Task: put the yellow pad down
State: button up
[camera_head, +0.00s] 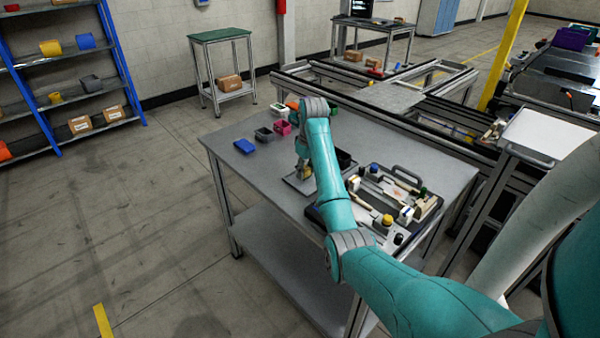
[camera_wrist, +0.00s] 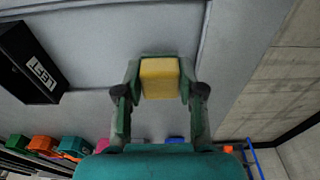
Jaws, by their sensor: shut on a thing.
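The yellow pad (camera_wrist: 159,78) is a small block held between the two fingers of my gripper (camera_wrist: 160,95) in the wrist view. In the head view, the pad (camera_head: 307,172) shows small and partly hidden at the end of my arm, low over the grey work table (camera_head: 226,152). My gripper (camera_head: 303,168) is above a flat grey plate or tray (camera_head: 293,183) there. I cannot tell whether the pad touches the surface below it.
A black box labelled LEFT (camera_wrist: 30,65) stands beside my gripper. A black tray (camera_head: 405,172) of fixtures with a handle lies to the right. A blue bin (camera_head: 244,146), a grey bin (camera_head: 264,134) and a pink bin (camera_head: 283,128) stand at the back left. The table's near left is clear.

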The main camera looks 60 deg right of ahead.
jog(key=shift+f, duration=0.9)
jog(key=o, duration=1)
jog(key=shift+f, duration=0.1)
